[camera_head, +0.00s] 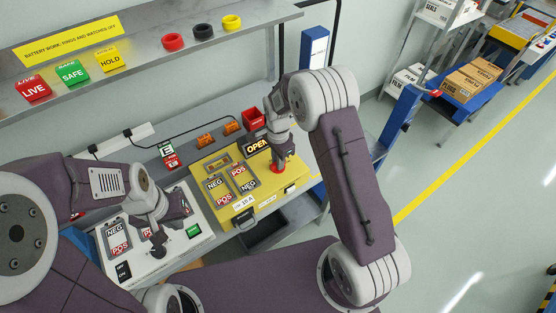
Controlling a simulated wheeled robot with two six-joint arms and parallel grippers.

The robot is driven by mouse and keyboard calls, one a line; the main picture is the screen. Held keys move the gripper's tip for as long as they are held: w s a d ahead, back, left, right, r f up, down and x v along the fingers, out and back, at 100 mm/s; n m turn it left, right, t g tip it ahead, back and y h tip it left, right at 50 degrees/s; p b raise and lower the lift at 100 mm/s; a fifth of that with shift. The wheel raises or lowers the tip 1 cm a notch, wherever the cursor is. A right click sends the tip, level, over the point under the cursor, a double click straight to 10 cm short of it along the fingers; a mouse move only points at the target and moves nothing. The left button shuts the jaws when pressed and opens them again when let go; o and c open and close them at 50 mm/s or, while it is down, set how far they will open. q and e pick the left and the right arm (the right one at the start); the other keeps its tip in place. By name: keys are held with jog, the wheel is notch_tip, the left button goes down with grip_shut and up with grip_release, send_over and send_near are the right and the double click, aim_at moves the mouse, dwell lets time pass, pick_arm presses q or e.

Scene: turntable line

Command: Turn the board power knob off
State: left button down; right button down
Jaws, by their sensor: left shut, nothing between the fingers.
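A yellow board (212,160) with NEG and POS plates stands on the bench at the middle. A black OPEN sign (256,146) is at its back edge. A red round part (278,168), possibly the power knob, shows at its right side. My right gripper (279,163) points down at this red part and partly hides it; I cannot tell whether its fingers touch it or how far apart they are. A pale panel (190,251) with NEG and POS plates lies to the left. My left gripper (157,248) is shut and empty above this panel, pointing down.
A green button (193,231) and a black OFF label (123,271) are on the pale panel. A red bin (253,119) and orange parts (206,140) stand behind the yellow board. A grey shelf (140,62) with LIVE, SAFE and HOLD blocks overhangs the bench.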

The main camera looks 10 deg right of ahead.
jog(key=shift+n, duration=0.4)
jog(key=n+p, duration=0.1)
jog(key=n, duration=0.1)
jog(key=shift+r+n, duration=0.1)
jog(key=shift+n, duration=0.3)
jog(key=n+p, duration=0.1)
jog(key=n, duration=0.4)
jog(key=shift+n, duration=0.3)
jog(key=n, duration=0.4)
jog(key=shift+p, duration=0.3)
jog(key=shift+w+n, duration=0.1)
jog(key=shift+n, duration=2.4)
jog(key=c, duration=1.4)
grip_release()
